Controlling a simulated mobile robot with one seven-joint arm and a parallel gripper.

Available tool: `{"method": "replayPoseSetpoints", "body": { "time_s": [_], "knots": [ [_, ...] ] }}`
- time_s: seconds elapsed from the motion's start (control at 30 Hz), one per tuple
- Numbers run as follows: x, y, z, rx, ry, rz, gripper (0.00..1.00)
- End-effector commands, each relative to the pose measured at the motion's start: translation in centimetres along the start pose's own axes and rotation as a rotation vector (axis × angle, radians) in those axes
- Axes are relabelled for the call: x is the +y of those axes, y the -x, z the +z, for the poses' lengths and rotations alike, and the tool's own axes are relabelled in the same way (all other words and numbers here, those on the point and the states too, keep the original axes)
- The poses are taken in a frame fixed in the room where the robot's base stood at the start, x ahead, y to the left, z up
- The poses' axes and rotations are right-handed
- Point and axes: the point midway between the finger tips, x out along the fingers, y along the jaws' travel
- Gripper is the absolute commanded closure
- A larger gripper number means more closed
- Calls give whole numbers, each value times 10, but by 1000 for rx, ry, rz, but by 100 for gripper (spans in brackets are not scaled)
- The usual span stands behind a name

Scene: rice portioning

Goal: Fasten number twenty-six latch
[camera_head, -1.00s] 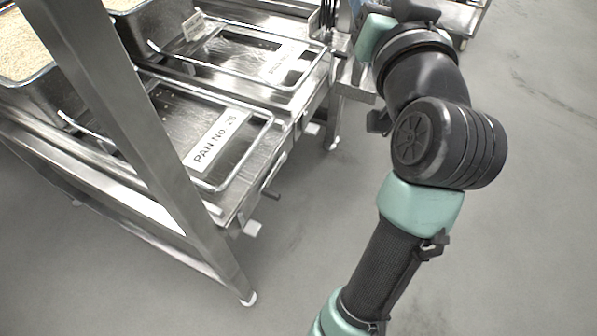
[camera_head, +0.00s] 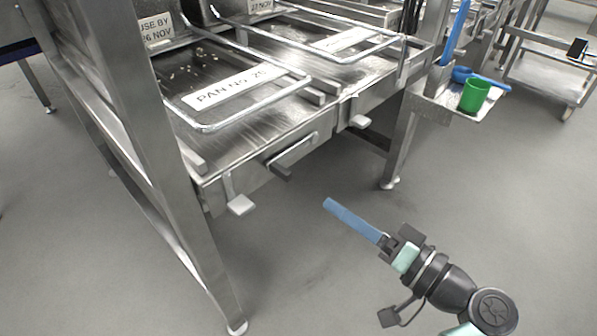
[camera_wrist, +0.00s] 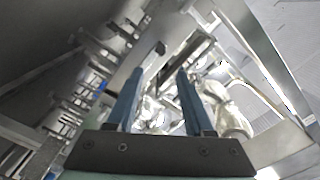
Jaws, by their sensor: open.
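The front of the steel drawer bearing the PAN No. 26 label (camera_head: 232,88) faces me in the head view. A pale tab latch (camera_head: 240,205) hangs at the drawer's left front corner. I cannot tell whether it is fastened. My gripper (camera_head: 328,203) has blue fingers, is below and right of that tab, apart from the drawer, and is empty. In the wrist view its two fingers (camera_wrist: 158,82) are spread, with a dark bar (camera_wrist: 186,58) beyond them.
A second pan drawer with its own pale tab (camera_head: 360,122) adjoins on the right. A steel frame leg (camera_head: 180,150) stands at left. A side shelf holds a green cup (camera_head: 474,95) and blue tools. The grey floor (camera_head: 330,270) before the drawers is clear.

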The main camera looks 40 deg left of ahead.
Motion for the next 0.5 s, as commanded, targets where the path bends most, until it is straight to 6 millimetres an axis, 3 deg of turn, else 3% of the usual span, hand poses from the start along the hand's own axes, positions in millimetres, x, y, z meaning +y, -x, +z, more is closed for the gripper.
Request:
{"method": "replayPoseSetpoints", "body": {
  "time_s": [0.23, 0.5],
  "knots": [
    [2, -20, 5, -6, -4, -17, 48],
    [2, -76, 6, -6, -3, -16, 48]
  ]
}}
